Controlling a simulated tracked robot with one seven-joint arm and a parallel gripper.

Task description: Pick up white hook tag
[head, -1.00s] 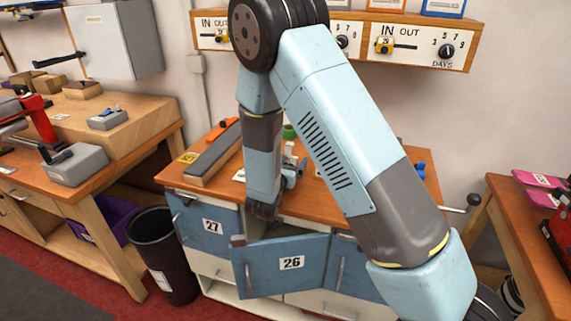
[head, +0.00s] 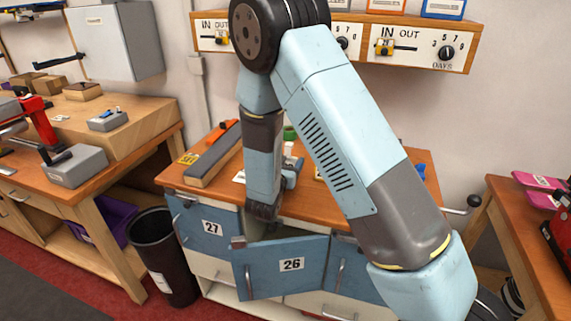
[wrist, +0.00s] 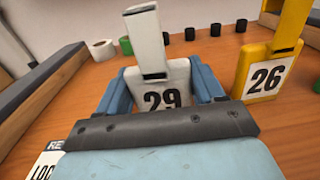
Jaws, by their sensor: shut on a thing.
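The white hook tag (wrist: 178,75) shows in the wrist view, marked 29, with its white upright hook part above the number. My gripper (wrist: 165,88) has its blue fingers on either side of the tag and is shut on it. The lower part of the tag is hidden behind my gripper's dark edge. I cannot tell whether it touches the bench top. In the head view my gripper (head: 290,174) is low over the bench, and my arm hides most of the tag.
A yellow hook tag (wrist: 262,72) marked 26 stands close on the right. A white roll (wrist: 103,48), a green roll (wrist: 126,46) and several black pegs stand behind. A dark bar (wrist: 40,90) lies left. A blue door (head: 282,266) marked 26 stands open below the bench top (head: 330,212).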

